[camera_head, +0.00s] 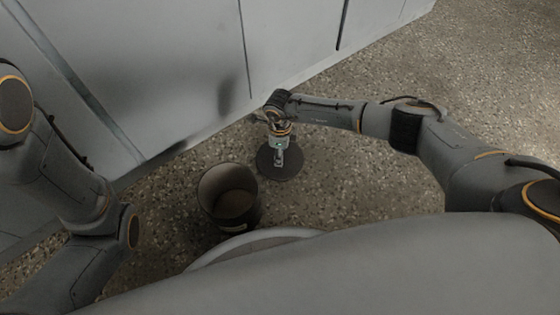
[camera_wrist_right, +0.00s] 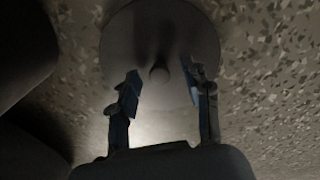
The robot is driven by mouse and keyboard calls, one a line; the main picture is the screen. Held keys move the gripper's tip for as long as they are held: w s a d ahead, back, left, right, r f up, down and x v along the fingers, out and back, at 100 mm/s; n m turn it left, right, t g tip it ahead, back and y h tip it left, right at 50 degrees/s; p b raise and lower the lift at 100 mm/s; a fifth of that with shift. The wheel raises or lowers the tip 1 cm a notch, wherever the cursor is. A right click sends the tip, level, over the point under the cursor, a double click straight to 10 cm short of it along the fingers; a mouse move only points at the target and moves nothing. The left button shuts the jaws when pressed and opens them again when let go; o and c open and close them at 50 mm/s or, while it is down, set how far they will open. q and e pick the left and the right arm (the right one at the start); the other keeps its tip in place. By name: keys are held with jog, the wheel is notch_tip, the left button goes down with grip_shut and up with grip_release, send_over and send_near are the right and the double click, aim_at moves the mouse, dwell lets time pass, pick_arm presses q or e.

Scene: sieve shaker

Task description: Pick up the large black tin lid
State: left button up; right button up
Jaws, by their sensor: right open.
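The large black tin lid (camera_head: 293,170) lies flat on the speckled floor as a dark round disc. In the right wrist view the lid (camera_wrist_right: 160,25) has a small round knob at its middle. My right gripper (camera_head: 279,160) is above the lid, pointing down. In the right wrist view its fingers (camera_wrist_right: 160,88) are spread, one on each side of the knob, with nothing between them held. Whether they touch the lid cannot be told. My left arm shows at the left, but its gripper is out of view.
An open dark tin (camera_head: 228,200) stands on the floor left of the lid, close to my base. A grey cabinet front (camera_head: 190,60) rises behind both. The speckled floor (camera_head: 365,185) right of the lid is clear.

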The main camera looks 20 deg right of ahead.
jog(key=shift+r, duration=0.1)
jog(key=shift+c, duration=0.4)
grip_shut()
